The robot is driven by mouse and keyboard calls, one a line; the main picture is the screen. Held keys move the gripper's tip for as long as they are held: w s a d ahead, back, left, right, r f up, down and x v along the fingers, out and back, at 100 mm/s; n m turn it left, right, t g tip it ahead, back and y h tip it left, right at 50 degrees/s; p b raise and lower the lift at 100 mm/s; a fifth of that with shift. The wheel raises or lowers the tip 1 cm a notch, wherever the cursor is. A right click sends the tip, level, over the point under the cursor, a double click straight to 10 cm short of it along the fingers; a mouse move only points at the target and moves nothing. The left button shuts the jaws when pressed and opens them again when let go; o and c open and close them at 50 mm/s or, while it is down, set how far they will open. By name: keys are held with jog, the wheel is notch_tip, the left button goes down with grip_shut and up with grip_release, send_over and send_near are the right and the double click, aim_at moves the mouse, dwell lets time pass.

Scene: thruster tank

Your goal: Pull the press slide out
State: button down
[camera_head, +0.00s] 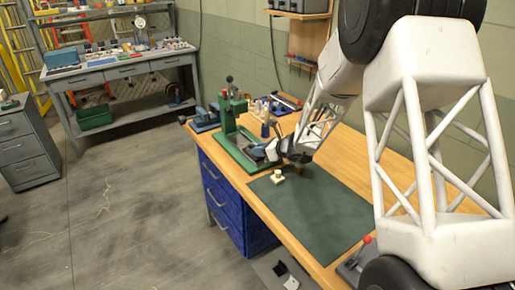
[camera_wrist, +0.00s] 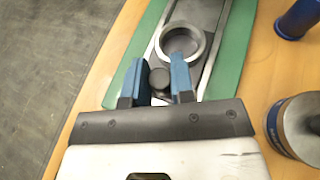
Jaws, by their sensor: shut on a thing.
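The green press (camera_head: 228,120) stands on the far part of the wooden workbench, its green base running toward my gripper (camera_head: 268,151). In the wrist view, the grey metal press slide (camera_wrist: 208,15) lies along the green base (camera_wrist: 232,60) and carries a round metal ring (camera_wrist: 182,42). My gripper (camera_wrist: 158,68) has two blue fingers, one on each side of a dark round knob (camera_wrist: 159,78) at the slide's near end. It is shut on this knob. The knob's lower part is hidden between the fingers.
A dark green mat (camera_head: 315,210) covers the bench nearer me, with a small cream part (camera_head: 278,177) at its far edge. In the wrist view, a blue cylinder (camera_wrist: 299,18) and a metal-and-blue cylinder (camera_wrist: 298,125) stand close on the right. Grey floor (camera_wrist: 50,50) lies left.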

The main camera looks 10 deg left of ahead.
jog(key=shift+s+f, duration=0.1)
jog(key=c, duration=1)
grip_release()
jog(key=shift+d, duration=0.15)
jog(key=shift+v, duration=3.85)
jog(key=shift+s, duration=0.1)
